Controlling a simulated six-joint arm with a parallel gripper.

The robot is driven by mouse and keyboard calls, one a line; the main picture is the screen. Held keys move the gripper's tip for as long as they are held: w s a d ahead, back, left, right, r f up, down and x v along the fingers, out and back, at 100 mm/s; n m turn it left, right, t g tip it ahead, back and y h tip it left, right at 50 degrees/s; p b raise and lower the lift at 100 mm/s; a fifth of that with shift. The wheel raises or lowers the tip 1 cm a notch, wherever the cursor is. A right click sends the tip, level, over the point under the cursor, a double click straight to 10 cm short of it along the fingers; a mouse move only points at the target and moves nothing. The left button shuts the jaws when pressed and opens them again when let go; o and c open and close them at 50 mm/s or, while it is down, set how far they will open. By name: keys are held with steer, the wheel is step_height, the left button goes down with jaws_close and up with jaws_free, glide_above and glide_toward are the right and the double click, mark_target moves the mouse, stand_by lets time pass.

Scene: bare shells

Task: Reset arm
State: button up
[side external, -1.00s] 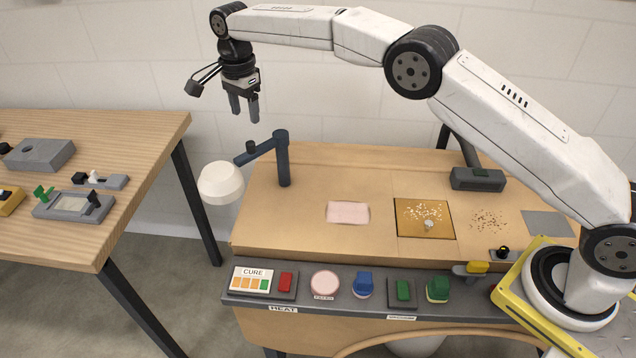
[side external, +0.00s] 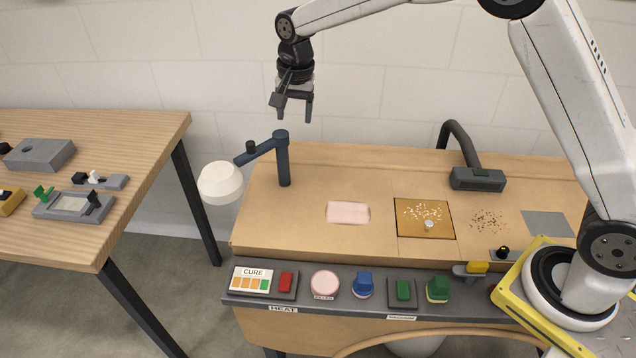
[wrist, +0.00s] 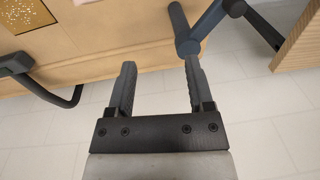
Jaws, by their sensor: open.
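My gripper (side external: 292,112) hangs fingers-down in the side external view, above the back of the workbench and a little above the dark blue post of the lamp. Its fingers are apart with nothing between them. In the wrist view my gripper (wrist: 154,78) also shows two spread, empty fingers. The right finger overlaps the blue post (wrist: 186,44) in that picture; the gap between them cannot be judged well, though the side view shows the finger tips above the post top.
A wooden table (side external: 120,150) stands left.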

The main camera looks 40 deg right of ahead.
steer(key=s+d+f+n, duration=0.2)
steer(key=s+n, duration=0.1)
steer(key=s, duration=0.6)
steer(key=s+d+f+n+t, duration=0.1)
steer(key=s+d+n, duration=0.2)
steer(key=s, duration=0.5)
steer(key=s+d+f+n, duration=0.2)
steer(key=s+d+n, duration=0.1)
steer(key=s, duration=0.6)
steer(key=shift+s+d+f+t, duration=0.2)
steer(key=shift+s+f+t, duration=0.1)
steer(key=shift+f, duration=0.05)
